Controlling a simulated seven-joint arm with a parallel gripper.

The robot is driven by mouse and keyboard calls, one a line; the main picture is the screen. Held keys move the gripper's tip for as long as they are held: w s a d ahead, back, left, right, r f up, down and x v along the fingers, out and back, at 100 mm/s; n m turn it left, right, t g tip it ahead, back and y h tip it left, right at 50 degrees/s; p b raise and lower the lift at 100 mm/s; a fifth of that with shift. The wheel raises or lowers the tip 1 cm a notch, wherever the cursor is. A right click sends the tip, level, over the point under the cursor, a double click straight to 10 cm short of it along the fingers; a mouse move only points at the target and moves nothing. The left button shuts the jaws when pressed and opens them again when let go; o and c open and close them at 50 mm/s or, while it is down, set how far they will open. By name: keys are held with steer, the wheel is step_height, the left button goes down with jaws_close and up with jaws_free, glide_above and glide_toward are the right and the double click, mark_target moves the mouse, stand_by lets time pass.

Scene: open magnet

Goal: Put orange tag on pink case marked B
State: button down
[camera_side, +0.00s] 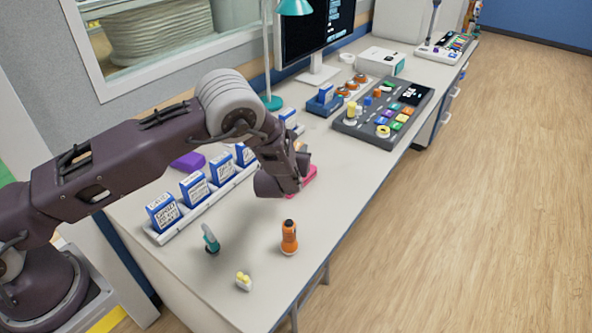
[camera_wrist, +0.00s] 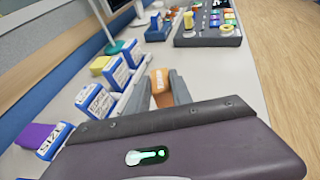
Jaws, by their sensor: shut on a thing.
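My gripper (camera_side: 296,187) points down over the table, and its fingers also show in the wrist view (camera_wrist: 163,92). It is shut on the orange tag (camera_wrist: 160,77), which has a pale marking on its upper part. The tag is hard to make out in the side view behind my gripper. A pink case (camera_side: 310,178) shows in part just behind and to the right of my gripper in the side view. Its letter is not readable, and I cannot tell whether the tag touches it. The wrist view does not clearly show the case.
A white rack (camera_side: 203,208) of blue-and-white boxes stands to the left. A purple block (camera_side: 188,161) is behind it. An orange bottle-like object (camera_side: 289,238), a teal-handled item (camera_side: 211,240) and a small yellow piece (camera_side: 243,281) stand in front. A grey control panel (camera_side: 352,128) is farther back.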

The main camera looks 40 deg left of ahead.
step_height(320, 180, down, 6)
steer(key=shift+r, duration=0.15)
steer(key=c, duration=1.1)
jaws_free()
steer(key=shift+c, duration=0.2)
steer(key=shift+s+d+r, duration=0.1)
steer(key=shift+s, duration=0.1)
steer(key=v, duration=1.1)
steer(key=shift+s, duration=0.3)
